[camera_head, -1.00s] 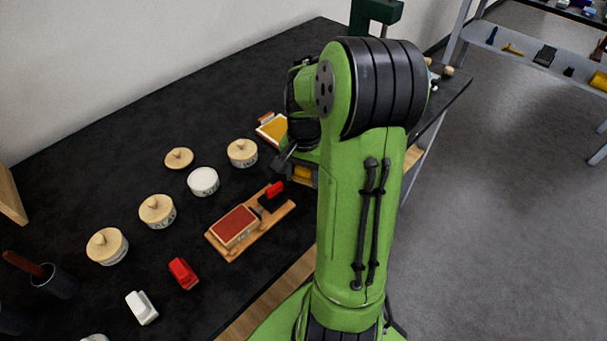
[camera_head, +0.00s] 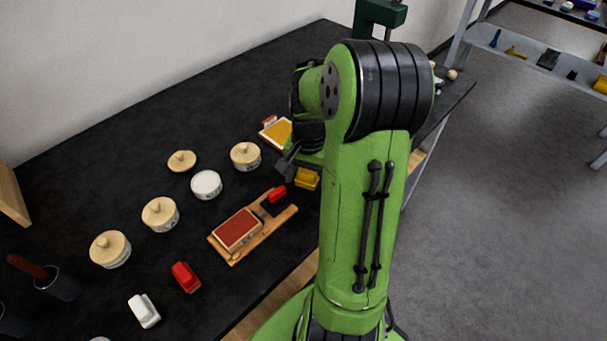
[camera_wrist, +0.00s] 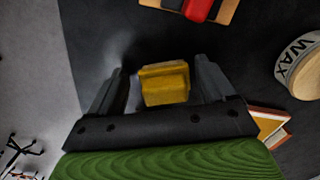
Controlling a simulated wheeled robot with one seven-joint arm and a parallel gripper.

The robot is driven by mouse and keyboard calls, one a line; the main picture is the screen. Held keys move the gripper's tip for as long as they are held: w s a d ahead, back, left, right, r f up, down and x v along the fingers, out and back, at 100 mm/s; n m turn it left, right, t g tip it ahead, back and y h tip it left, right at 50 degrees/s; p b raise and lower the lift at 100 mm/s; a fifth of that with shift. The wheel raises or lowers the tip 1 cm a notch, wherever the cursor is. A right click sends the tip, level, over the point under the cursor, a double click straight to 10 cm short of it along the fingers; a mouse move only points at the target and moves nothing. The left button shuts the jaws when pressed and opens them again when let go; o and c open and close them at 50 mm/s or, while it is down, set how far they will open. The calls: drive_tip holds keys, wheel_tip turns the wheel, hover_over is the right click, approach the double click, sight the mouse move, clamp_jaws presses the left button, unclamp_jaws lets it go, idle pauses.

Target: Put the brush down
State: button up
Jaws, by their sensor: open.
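A yellow block-shaped brush (camera_head: 307,179) rests on the black bench top, just right of the wooden board. In the wrist view the yellow brush (camera_wrist: 165,84) sits between the two fingers of my gripper (camera_wrist: 158,72), with dark gaps on both sides. My gripper is open and does not appear to touch it. In the head view my gripper (camera_head: 289,164) is partly hidden behind my green arm, just above and left of the brush. The brush's underside is hidden.
The wooden board (camera_head: 228,251) holds a red-topped block (camera_head: 237,229) and a small red brush (camera_head: 277,194). Another red brush (camera_head: 185,277) and a white one (camera_head: 143,310) lie nearer. Several lidded jars (camera_head: 245,155) stand left. A framed yellow pad (camera_head: 276,133) lies behind.

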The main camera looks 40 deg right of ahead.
sight(307, 173)
wheel_tip(307, 173, up, 12)
drive_tip(key=p, duration=0.4)
drive_tip(key=s+a+r+n+t, duration=0.3)
drive_tip(key=s+a+n, duration=0.2)
drive_tip(key=a, duration=0.4)
drive_tip(key=s+a+r+n+t, duration=0.2)
drive_tip(key=s+a+n, duration=0.3)
drive_tip(key=a+n, duration=0.3)
drive_tip(key=a+t, duration=0.1)
drive_tip(key=a, duration=0.1)
drive_tip(key=shift+s+a+r+b, duration=0.25)
drive_tip(key=shift+a+r+b, duration=0.05)
drive_tip(key=shift+r, duration=0.1)
